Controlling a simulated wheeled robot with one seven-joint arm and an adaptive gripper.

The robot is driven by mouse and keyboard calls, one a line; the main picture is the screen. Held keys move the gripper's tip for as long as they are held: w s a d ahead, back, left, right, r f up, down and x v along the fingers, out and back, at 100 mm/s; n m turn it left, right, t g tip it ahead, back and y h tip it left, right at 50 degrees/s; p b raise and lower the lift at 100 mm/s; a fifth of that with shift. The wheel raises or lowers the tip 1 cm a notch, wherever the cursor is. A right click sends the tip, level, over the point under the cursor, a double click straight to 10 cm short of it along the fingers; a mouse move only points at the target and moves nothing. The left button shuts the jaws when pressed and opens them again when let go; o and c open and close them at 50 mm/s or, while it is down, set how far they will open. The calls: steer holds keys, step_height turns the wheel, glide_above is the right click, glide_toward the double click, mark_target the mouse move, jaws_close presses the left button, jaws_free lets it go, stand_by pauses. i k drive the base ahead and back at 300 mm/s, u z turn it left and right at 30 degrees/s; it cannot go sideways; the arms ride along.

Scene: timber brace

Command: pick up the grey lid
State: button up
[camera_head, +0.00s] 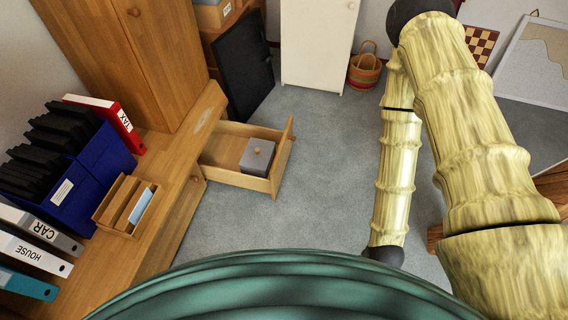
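The grey lid (258,153) is a square grey piece with a small wooden knob on top. It lies inside the open wooden drawer (222,177), toward its right end. Whether it sits on a box or directly on the drawer floor, I cannot tell. My arm comes in from the right, bends at the top and runs down beside the middle of the picture, well right of the drawer. My gripper is not visible; the arm's lower end passes behind my green body at the bottom.
The drawer sticks out from a wooden cabinet on the left, which bears binders, a blue file box (82,185) and a wooden letter holder (127,204). A tall wardrobe (140,60) stands behind. A striped basket (365,70) is at the back. Grey carpet (310,190) right of the drawer is clear.

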mark_target(258, 151)
steer(key=u, duration=0.5)
steer(key=i, duration=1.25)
steer(key=u, duration=0.15)
